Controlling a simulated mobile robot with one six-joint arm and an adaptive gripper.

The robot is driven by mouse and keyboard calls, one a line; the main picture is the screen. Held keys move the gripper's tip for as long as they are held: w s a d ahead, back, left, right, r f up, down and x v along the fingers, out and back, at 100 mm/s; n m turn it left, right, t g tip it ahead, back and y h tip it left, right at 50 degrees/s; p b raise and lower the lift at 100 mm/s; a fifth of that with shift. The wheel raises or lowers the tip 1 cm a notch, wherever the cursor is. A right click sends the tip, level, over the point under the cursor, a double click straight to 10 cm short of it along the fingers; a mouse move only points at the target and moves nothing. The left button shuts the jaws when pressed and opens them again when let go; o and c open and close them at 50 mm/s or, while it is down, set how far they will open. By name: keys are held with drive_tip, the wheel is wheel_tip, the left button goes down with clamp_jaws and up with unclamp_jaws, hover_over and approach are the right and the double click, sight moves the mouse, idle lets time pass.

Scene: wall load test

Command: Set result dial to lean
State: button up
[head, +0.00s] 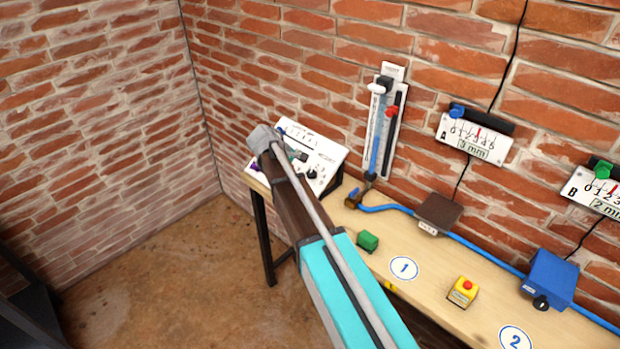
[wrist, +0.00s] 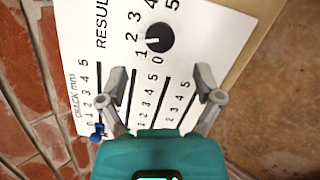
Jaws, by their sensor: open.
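The result dial is a round black knob (wrist: 159,37) on a white sloped panel (wrist: 215,28), beside the printed word RESULT. Numbers 0 to 5 ring it, and a small pale mark shows on the knob's left part. No word "lean" is readable. In the head view the dial (head: 312,174) sits on the lower right of the panel (head: 328,151). My gripper (wrist: 157,84) is open and empty over the panel's slots, its fingers apart and the dial beyond the fingertips. In the head view my gripper (head: 300,156) partly hides the panel.
A blue slider knob (wrist: 97,131) sits at the end of the crack scale; a purple knob (head: 257,168) is at the panel's left edge. A gauge with a blue tube (head: 378,130) stands right of the panel. A green block (head: 368,241) and yellow button box (head: 463,292) are on the bench.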

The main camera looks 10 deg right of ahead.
sight(310, 174)
drive_tip(key=shift+b+x, duration=2.05)
drive_tip(key=shift+x, duration=1)
drive_tip(key=c, duration=1.1)
drive_tip(key=shift+c, duration=0.2)
drive_tip(key=shift+m, duration=0.3)
drive_tip(key=m+p, duration=0.1)
drive_tip(key=m, duration=0.2)
drive_tip(key=shift+r+m+g+y, duration=0.1)
drive_tip(key=shift+m+g+y, duration=0.2)
drive_tip(key=shift+m+y, duration=0.1)
drive_tip(key=m, duration=0.4)
drive_tip(key=shift+m+y+p, duration=0.35)
drive_tip(key=shift+m+y, duration=0.05)
